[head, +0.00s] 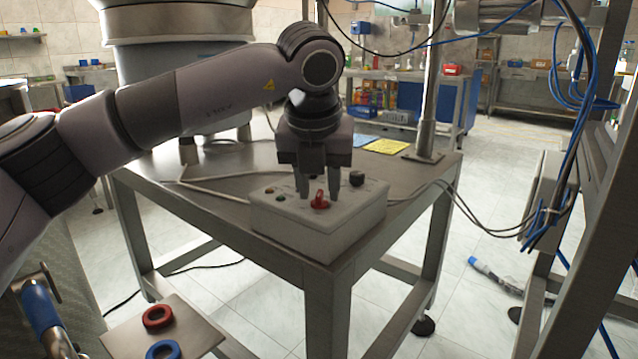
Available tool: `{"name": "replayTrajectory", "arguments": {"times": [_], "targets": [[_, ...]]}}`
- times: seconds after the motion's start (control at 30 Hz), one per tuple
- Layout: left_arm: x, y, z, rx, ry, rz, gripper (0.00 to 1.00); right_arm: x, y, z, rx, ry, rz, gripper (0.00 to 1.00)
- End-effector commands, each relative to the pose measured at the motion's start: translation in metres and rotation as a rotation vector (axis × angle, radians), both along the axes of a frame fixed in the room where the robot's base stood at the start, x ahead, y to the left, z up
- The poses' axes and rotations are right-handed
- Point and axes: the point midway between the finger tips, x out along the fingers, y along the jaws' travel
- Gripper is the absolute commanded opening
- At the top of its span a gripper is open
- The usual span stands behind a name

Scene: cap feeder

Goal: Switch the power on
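A pale control box (300,238) sits at the front corner of a metal table. On its top are a red switch knob (320,203), a black knob (356,178) and small green (281,197) and orange (268,190) buttons. My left gripper (320,196) points down over the box from above. Its fingers are apart, one on each side of the red knob in this view. I cannot tell whether they touch it. My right gripper is not in view.
The metal table (215,185) also bears a big machine behind my arm and a yellow sheet (386,147). Cables run from the box to the right. A small plate with a red ring (158,317) and a blue ring (163,349) is at lower left. A metal frame stands right.

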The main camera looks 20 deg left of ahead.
Motion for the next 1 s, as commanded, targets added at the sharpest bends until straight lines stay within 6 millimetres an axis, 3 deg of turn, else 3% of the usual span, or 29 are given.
{"name": "replayTrajectory", "arguments": {"times": [0.03, 0.1, 0.57, 1.0], "targets": [[0.0, 0.0, 0.0, 0.0, 0.0, 0.0, 0.2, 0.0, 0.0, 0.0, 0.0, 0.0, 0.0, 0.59], [0.0, 0.0, 0.0, 0.0, 0.0, 0.0, 0.0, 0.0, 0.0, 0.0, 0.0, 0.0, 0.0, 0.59], [0.0, 0.001, 0.001, -0.001, 0.002, -0.056, 0.0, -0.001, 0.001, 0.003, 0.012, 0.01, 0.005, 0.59], [0.0, 0.003, 0.003, -0.002, 0.003, -0.402, 0.0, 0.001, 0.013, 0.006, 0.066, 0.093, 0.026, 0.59]]}}
